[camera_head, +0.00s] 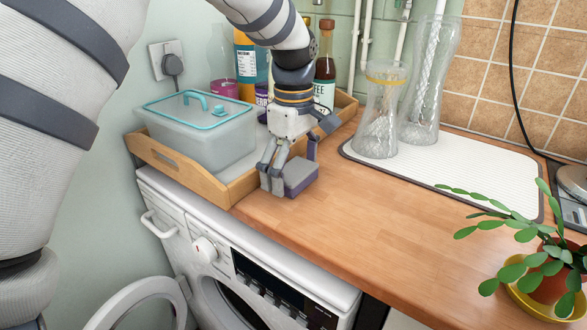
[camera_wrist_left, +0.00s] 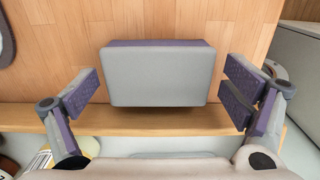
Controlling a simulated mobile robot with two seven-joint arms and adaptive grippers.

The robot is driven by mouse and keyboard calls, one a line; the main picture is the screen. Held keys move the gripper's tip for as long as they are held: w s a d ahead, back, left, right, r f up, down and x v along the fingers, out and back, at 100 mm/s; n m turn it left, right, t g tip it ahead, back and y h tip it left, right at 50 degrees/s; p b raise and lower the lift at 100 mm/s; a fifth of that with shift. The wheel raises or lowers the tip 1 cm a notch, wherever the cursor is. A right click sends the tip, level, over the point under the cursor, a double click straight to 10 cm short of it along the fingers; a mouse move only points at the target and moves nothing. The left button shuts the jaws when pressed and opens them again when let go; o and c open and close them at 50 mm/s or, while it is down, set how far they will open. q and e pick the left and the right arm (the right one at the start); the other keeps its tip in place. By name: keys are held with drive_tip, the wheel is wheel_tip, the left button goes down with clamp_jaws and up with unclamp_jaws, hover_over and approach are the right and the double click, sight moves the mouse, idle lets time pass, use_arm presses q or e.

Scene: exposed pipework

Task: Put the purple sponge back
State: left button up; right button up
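The purple sponge (camera_head: 300,176) is a small block with a grey top face and purple sides. It sits on the wooden counter, just right of the wooden tray's near corner. In the left wrist view the sponge (camera_wrist_left: 160,78) shows its grey face, centred between the fingers. My left gripper (camera_head: 288,168) points down over the sponge. Its fingers are spread wide on either side, with gaps to the sponge in the left wrist view (camera_wrist_left: 163,92). It holds nothing. My right gripper is not in view.
The wooden tray (camera_head: 190,172) holds a clear lidded box (camera_head: 200,138) and several bottles. A white drying mat (camera_head: 450,165) bears two glass vases (camera_head: 380,115). A potted plant (camera_head: 550,285) stands at the right. The middle counter is clear. A washing machine (camera_head: 250,255) is below.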

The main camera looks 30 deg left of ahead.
sight(293, 169)
use_arm(q)
wheel_tip(293, 169, up, 12)
drive_tip(key=shift+r, duration=0.15)
idle(0.3)
